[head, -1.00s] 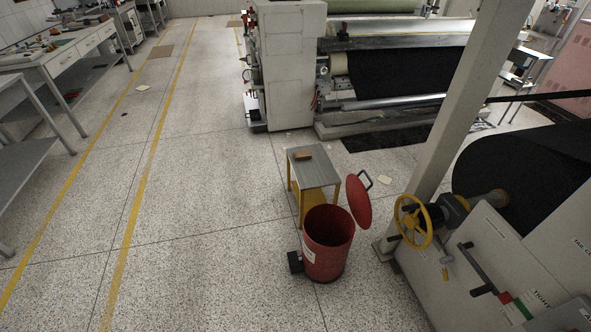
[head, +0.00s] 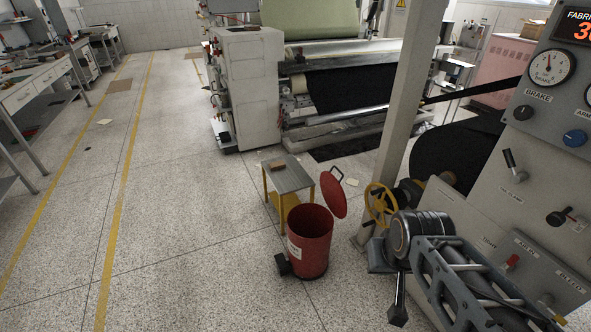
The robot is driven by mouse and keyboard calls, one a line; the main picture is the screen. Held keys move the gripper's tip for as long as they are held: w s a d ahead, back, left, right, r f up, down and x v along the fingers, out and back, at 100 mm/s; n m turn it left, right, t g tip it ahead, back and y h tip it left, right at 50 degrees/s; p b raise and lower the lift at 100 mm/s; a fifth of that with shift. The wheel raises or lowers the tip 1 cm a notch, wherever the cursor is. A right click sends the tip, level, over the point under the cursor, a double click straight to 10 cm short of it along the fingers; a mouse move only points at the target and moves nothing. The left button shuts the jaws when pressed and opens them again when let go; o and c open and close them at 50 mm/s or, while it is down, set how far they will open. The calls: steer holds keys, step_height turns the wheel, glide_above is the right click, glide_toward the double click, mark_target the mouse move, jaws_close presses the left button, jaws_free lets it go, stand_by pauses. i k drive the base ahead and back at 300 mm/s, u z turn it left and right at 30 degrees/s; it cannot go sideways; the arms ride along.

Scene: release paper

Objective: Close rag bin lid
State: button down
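The red rag bin (head: 311,255) stands on the speckled floor at the centre right in the head view, with a white label on its side and a black pedal (head: 282,264) at its lower left. Its red lid (head: 333,195) stands open, tilted up at the back right, with a dark handle on its outer side. My arm enters at the lower right. My gripper (head: 398,312) seems to be the dark end pointing down, right of the bin and apart from it; its fingers cannot be made out.
A small grey-topped table (head: 288,178) with yellow legs and a brown block stands just behind the bin. A pale post (head: 404,120), a yellow handwheel (head: 381,205) and a control panel (head: 530,150) crowd the right. The floor left of the bin is clear.

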mark_target(334, 195)
steer(key=u, duration=0.15)
steer(key=i, duration=1.65)
